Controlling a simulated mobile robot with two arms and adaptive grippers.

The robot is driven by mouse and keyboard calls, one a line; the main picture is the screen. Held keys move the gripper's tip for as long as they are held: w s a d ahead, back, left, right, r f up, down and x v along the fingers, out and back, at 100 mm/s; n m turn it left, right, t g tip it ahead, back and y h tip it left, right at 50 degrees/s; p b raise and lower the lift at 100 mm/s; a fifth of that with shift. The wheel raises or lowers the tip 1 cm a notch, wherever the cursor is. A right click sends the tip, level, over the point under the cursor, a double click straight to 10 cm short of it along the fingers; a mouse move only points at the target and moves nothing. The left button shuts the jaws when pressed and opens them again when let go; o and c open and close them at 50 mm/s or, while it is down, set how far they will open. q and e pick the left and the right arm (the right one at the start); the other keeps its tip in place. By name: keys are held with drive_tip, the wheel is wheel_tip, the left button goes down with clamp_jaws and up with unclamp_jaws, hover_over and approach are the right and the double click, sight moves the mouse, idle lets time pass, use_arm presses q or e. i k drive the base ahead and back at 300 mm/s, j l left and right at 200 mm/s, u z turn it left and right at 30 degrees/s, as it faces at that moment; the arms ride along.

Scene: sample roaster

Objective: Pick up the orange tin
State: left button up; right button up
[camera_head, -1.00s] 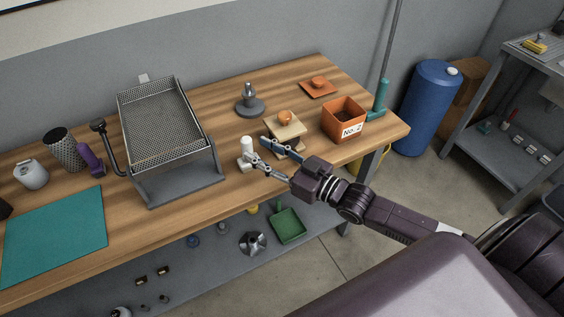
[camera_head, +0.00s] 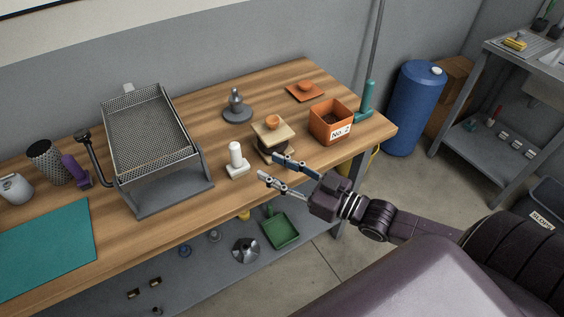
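The orange tin (camera_head: 324,125) stands upright near the right end of the wooden bench. It is square and open at the top, with dark contents and a white "No. 2" label on its front. An orange square lid with a round knob (camera_head: 305,90) lies flat behind it. My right gripper (camera_head: 267,167) is open and empty, with its two fingers spread and pointing left. It is at the bench's front edge, to the left of and nearer than the tin, apart from it. My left gripper is not in view.
A white tamper-like piece (camera_head: 236,160) is left of the fingertips. A grey cone stand (camera_head: 237,107), a mesh tray (camera_head: 150,135) and a teal post (camera_head: 366,100) are also on the bench.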

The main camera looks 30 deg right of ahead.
sight(330, 122)
drive_tip(key=z, duration=1.3)
